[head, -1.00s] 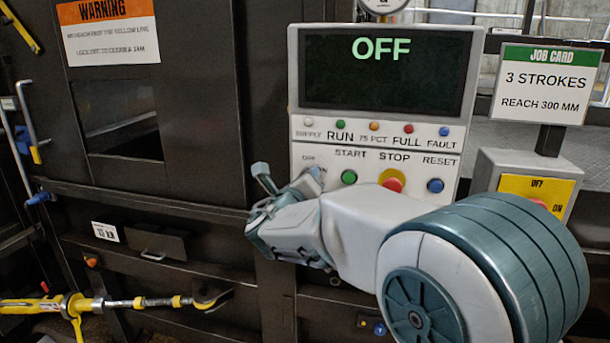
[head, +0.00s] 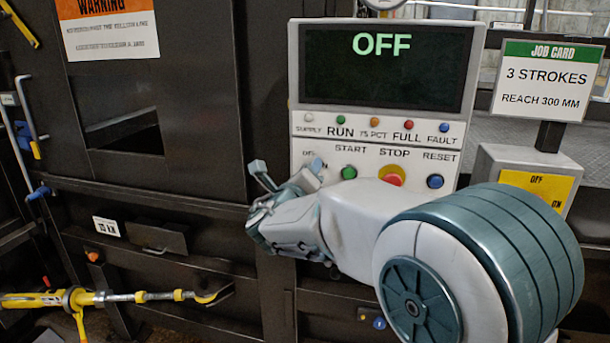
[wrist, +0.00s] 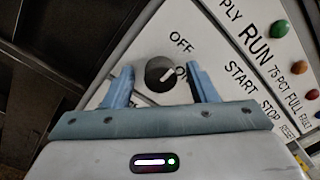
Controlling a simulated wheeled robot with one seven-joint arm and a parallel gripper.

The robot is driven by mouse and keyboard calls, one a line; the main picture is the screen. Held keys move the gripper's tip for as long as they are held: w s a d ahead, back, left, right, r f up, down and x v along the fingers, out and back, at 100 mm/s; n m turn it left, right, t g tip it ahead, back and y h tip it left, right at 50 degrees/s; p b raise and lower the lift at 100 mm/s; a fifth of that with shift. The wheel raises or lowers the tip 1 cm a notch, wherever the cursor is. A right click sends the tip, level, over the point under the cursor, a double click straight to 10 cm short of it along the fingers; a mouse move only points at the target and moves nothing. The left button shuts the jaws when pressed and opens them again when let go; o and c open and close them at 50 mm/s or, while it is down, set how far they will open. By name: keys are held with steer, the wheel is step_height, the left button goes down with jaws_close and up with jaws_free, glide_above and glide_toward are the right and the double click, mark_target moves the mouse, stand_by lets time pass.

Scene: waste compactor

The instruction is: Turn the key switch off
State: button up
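The key switch (wrist: 161,73) is a round dark knob with a pale mark on the white panel, between the words OFF and ON in the wrist view. The mark slants toward the ON side. My gripper (wrist: 159,72) is open, with one blue finger on each side of the knob and gaps visible between. In the head view my gripper (head: 288,169) is at the lower left of the control panel (head: 470,125) and hides the switch. The panel's screen (head: 390,68) reads OFF.
Green START (head: 349,173), red STOP (head: 392,176) and blue RESET (head: 435,181) buttons are right of my gripper. A yellow OFF/ON plate (head: 540,183) is farther right. A yellow-handled tool (head: 110,298) lies at lower left.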

steer(key=shift+s, duration=0.1)
steer(key=b+v, duration=0.3)
steer(key=v, duration=1)
steer(key=shift+s+b, duration=0.3)
steer(key=shift+f, duration=0.15)
steer(key=s+d+f+m+g+h, duration=0.1)
steer(key=s+d+f+m+g, duration=0.35)
steer(key=d+m, duration=0.5)
steer(key=s+d+f+m+g+h, duration=0.2)
steer(key=s+d+f+m+g, duration=0.3)
steer(key=d+m, duration=0.45)
steer(key=s+a+f+m+g+y, duration=0.1)
steer(key=s+f+m+g+y, duration=0.3)
steer(key=m, duration=1.9)
steer(key=shift+s+f+y, duration=2)
steer(key=shift+s+f, duration=0.85)
steer(key=shift+s, duration=0.5)
